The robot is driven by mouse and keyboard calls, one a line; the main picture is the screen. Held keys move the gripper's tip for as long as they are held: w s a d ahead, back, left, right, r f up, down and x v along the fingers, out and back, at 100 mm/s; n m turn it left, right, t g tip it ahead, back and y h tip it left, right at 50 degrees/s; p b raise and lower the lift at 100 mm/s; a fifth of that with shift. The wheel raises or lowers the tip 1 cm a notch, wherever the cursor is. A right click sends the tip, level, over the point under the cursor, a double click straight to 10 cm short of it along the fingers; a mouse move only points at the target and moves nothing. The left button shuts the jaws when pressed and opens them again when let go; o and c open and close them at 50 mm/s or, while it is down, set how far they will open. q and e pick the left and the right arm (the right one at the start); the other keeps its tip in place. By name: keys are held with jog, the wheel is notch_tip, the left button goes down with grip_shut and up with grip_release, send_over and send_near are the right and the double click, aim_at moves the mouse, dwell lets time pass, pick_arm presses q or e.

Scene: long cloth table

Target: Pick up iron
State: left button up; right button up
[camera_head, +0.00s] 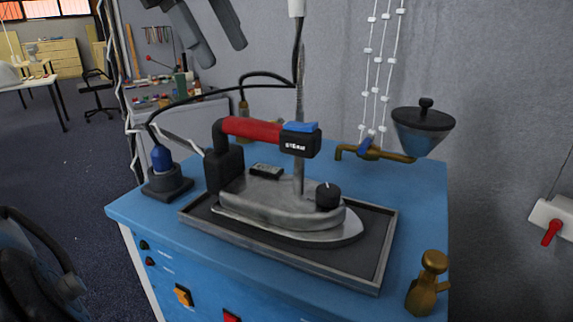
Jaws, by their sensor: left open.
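The iron (275,200) has a silver metal body, a red handle (250,130) with a blue button, and a black knob on its front. It rests flat in a dark rectangular tray (345,275) on top of a blue cabinet (135,210). My left gripper (222,55) shows at the top edge, above and a little left of the handle in the picture. Its two dark fingers are apart, with nothing between them. It does not touch the iron. My right gripper is not in view.
A black cable (190,98) arches behind the handle. A blue plug on a dark base (165,178) stands left of the tray. A brass tap with a dark funnel (422,130) is behind right. A brass fitting (427,285) stands at the front right corner.

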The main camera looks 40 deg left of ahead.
aim_at(264, 123)
pick_arm(q)
jog(key=x, duration=1.2)
jog(key=shift+w+d+f, duration=0.1)
jog(key=shift+d+f, duration=0.1)
jog(key=shift+f, duration=0.1)
grip_shut()
jog(key=shift+w+r, duration=0.1)
jog(key=shift+r, duration=0.1)
